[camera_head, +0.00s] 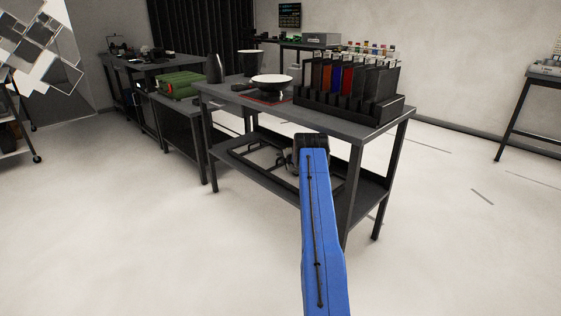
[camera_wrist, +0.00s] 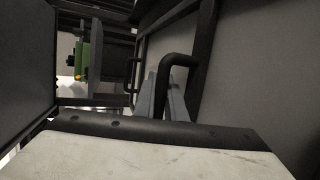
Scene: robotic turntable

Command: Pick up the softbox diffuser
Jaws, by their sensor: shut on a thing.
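A dark open frame with bars (camera_head: 262,165), which I take to be the softbox diffuser, lies on the lower shelf of the near table. In the wrist view, a bent black handle (camera_wrist: 180,62) rises between the grey fingers of my gripper (camera_wrist: 168,92). The gripper is shut on this handle. A second black handle (camera_wrist: 132,75) shows farther off. In the head view, my blue arm and dark wrist hide the fingers and part of the frame. I cannot see a white diffusing face clearly.
The near table's top (camera_head: 335,126) is just above the shelf, and its legs (camera_head: 355,195) stand close to my arm. On top are a rack of coloured folders (camera_head: 345,85) and a bowl (camera_head: 272,82). A green case (camera_head: 180,84) stands left. The front floor is clear.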

